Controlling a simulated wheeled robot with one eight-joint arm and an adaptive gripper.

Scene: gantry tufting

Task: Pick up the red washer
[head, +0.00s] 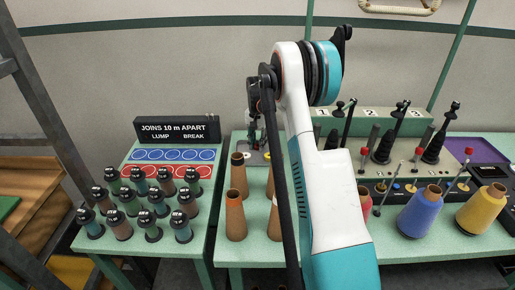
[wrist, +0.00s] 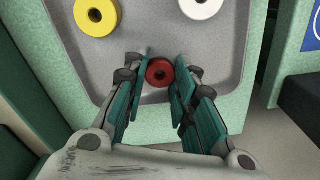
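The red washer (wrist: 159,72) lies near the near edge of a grey tray (wrist: 222,75) in the wrist view. It is a round disc with a dark centre hole. My gripper (wrist: 163,62) is open, with one teal finger on the left and one on the right of the washer. The gaps between fingers and washer are small, and I cannot tell whether either finger touches it. In the head view my gripper (head: 255,138) is small and partly covered by my arm, above the tray (head: 240,157). I cannot make out the red washer there.
A yellow washer (wrist: 97,15) and a white washer (wrist: 201,6) lie farther in on the tray. Brown cones (head: 236,215) stand in front of the tray on the green table. A rack of dark-capped spools (head: 150,200) is at left; blue (head: 420,212) and yellow (head: 482,208) cones at right.

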